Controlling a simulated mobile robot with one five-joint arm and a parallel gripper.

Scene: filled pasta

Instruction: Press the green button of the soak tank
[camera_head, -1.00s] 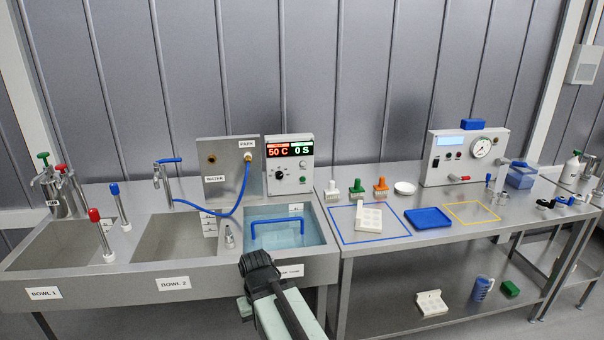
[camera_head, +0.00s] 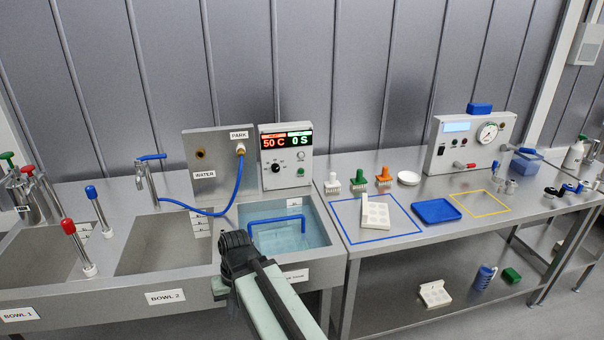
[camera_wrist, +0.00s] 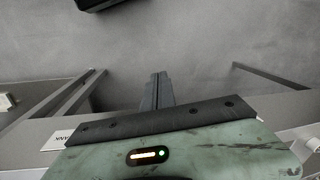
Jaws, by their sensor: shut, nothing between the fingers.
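The soak tank (camera_head: 262,212) is a steel basin of clear blue water with a blue handle bar (camera_head: 277,220), at the right end of the sink unit. Its control box (camera_head: 285,157) stands behind it, showing "50 C" and "0 S". The green button (camera_head: 300,172) is at the lower right of the box face, below and right of a black knob (camera_head: 277,168). My gripper (camera_head: 236,240) is in front of the tank's near left edge, well short of the box. In the wrist view the fingers (camera_wrist: 160,78) are together, empty, over grey floor.
A blue hose (camera_head: 232,200) runs from the PARK fitting beside the box. Bowl 2 (camera_head: 165,243) is left of the tank. The air in front of the control box is clear.

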